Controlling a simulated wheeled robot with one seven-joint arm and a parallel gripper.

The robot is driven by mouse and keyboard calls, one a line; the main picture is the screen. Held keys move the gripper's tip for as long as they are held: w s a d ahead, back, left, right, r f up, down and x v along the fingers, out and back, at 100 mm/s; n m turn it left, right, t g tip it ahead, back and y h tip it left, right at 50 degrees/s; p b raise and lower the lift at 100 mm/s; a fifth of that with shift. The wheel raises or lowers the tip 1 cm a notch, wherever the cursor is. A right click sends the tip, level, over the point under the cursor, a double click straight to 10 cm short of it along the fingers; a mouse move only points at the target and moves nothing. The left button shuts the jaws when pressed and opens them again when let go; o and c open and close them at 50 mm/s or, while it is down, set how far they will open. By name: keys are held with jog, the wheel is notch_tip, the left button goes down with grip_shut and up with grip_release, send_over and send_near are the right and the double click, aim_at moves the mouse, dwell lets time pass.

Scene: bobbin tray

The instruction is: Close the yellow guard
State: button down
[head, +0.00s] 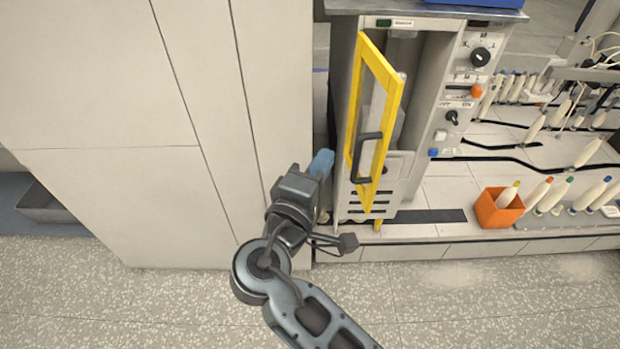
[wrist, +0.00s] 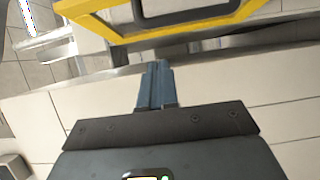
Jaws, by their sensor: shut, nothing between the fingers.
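The yellow guard (head: 389,121) is a tall framed door standing open, swung out from the front of the grey machine. Its black handle (head: 356,164) is on the lower part of the frame. In the wrist view the guard's yellow edge (wrist: 160,33) crosses the top, with part of the handle (wrist: 180,14) above it. My gripper (head: 322,160) is left of the guard in the head view, with its blue fingers beside the machine's left side. In the wrist view the fingers (wrist: 155,83) are together and empty, apart from the guard.
The machine's control panel (head: 462,100), with knobs and buttons, is right of the opening. An orange bin (head: 499,208) and several bobbins stand on the bench to the right. A tall pale cabinet (head: 120,130) fills the left, close to my gripper. The speckled floor in front is clear.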

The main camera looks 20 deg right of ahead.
jog(key=shift+w+d+p, duration=0.2)
jog(key=shift+d+p, duration=0.1)
jog(key=shift+d, duration=0.85)
jog(key=shift+w+d+p, duration=0.15)
jog(key=shift+d+p, duration=0.1)
jog(key=shift+d, duration=0.9)
jog(key=shift+d, duration=0.1)
